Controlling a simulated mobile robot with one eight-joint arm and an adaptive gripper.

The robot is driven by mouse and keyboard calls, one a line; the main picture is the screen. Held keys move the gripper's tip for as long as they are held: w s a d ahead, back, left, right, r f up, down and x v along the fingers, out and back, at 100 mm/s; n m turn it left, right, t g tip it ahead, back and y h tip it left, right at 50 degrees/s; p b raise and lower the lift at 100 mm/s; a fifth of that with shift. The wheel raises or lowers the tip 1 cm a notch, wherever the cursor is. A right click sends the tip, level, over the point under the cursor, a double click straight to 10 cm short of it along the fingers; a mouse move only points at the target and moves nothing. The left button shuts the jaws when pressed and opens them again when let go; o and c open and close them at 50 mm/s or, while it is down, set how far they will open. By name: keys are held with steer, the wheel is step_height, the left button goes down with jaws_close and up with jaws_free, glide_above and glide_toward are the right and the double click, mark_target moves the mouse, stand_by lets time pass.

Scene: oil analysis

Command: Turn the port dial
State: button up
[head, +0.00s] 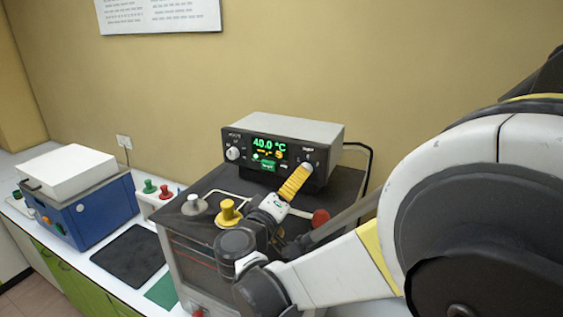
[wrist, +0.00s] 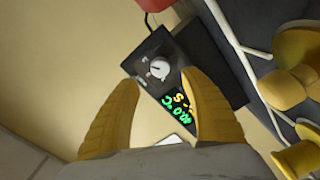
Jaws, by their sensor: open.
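A control box (head: 285,132) with a dark front panel and a green "40.0 °C" display (head: 267,148) stands on a dark-topped apparatus. A pale round dial (head: 233,153) is at the left of its panel. Another pale dial (wrist: 160,69) shows in the wrist view, beyond and between my fingertips; in the head view my gripper hides it at the panel's right end. I cannot read which dial is marked port. My gripper (head: 304,172), with yellow ribbed fingers, is open in front of that right end. In the wrist view my gripper (wrist: 160,78) looks empty; contact cannot be told.
A grey knob (head: 194,204), a yellow knob (head: 228,211) and a red knob (head: 320,217) stand on the apparatus top below the box. A blue device (head: 88,212) with a white lid is at the left. A dark mat (head: 127,262) lies between.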

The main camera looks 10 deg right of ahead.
steer(key=x, duration=0.7)
steer(key=shift+w+d, duration=0.15)
steer(key=shift+w, duration=0.05)
jaws_close()
